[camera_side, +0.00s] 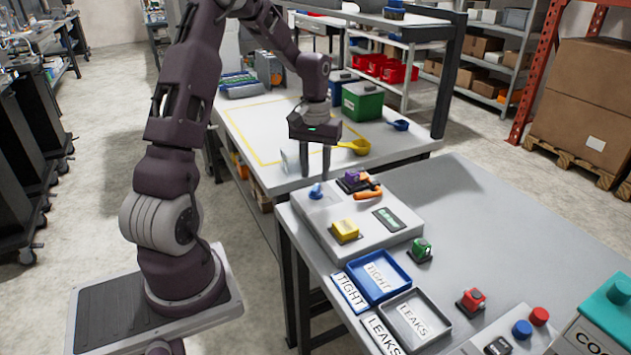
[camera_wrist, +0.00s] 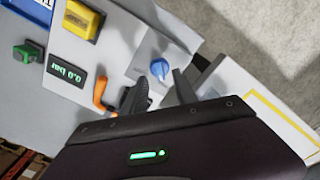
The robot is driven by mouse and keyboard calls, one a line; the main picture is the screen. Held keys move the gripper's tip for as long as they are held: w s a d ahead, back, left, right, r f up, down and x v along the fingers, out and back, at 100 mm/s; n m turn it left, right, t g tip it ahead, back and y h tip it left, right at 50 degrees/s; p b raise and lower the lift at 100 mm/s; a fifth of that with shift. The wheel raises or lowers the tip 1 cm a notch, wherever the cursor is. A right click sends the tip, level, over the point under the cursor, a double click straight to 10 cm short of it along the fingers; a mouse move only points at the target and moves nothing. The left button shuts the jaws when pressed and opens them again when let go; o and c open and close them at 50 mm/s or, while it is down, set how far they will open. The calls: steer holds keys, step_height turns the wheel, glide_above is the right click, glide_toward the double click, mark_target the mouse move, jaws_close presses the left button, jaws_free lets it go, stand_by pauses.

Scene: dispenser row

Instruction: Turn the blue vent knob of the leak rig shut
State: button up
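The leak rig (camera_side: 322,222) is a pale grey box on the near table. Its blue vent knob (camera_side: 316,191) stands on the top near the far left corner. The knob also shows in the wrist view (camera_wrist: 160,69), with a pointed, ridged shape. My gripper (camera_side: 315,170) points down above the knob, its two fingers apart with nothing between them. In the wrist view my gripper (camera_wrist: 160,88) has one finger on either side of the knob's line, and the knob lies just beyond the tips. I see no contact with it.
An orange lever (camera_side: 368,193) and a purple part (camera_side: 352,178) sit close right of the knob. A yellow block (camera_side: 345,230) and a display (camera_wrist: 64,76) reading 0.0 bar are also on the rig. A blue tray (camera_side: 398,268) and grey tray (camera_side: 440,322) lie in front.

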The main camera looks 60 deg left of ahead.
mark_target(316, 187)
step_height(316, 187, down, 4)
steer(key=shift+r, duration=0.15)
steer(key=shift+c, duration=0.2)
jaws_close()
